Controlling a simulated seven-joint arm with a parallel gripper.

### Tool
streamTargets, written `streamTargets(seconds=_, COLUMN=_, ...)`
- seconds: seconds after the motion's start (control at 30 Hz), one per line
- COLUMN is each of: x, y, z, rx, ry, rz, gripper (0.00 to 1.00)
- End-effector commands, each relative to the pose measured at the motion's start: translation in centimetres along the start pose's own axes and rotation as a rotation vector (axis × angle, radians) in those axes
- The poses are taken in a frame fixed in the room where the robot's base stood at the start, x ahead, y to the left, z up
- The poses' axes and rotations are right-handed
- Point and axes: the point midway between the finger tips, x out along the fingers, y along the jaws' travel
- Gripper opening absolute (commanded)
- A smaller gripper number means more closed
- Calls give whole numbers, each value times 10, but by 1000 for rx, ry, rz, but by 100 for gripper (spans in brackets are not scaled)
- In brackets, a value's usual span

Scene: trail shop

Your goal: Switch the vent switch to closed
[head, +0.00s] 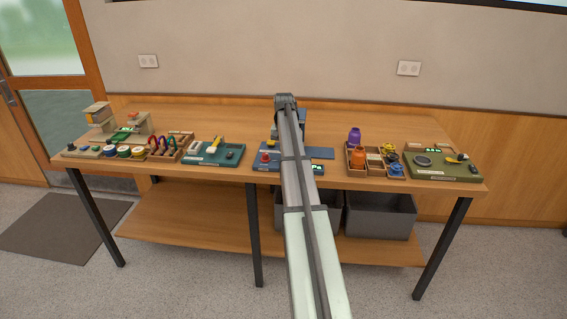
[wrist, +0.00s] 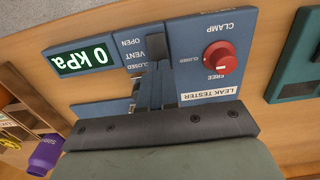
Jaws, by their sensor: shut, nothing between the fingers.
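The blue leak tester (wrist: 188,40) shows upside down in the wrist view. Its vent switch (wrist: 155,46) is a dark block beside the OPEN and VENT labels; the CLOSED label (wrist: 150,66) is nearer my fingers. My gripper (wrist: 157,70) is shut and empty, its fingertips right by the switch. I cannot tell whether they touch it, and the fingers hide part of the panel. A green display (wrist: 82,58) reads 0 kPa. The red clamp knob (wrist: 220,57) is on the other side of the switch. In the head view my arm covers much of the leak tester (head: 262,167).
The leak tester stands mid-table (head: 225,117). A teal device (head: 213,151) is left of it. A wooden tray with bottles (head: 357,158) and a green scale-like device (head: 441,163) are to the right. The table's back strip is mostly clear.

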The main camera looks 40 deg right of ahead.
Motion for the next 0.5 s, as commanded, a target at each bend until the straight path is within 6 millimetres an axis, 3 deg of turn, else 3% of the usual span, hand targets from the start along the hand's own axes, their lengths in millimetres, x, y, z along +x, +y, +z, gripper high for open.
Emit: streamTargets(seconds=0.5, x=6, y=0, z=0, rx=0, ry=0, rz=0, gripper=0)
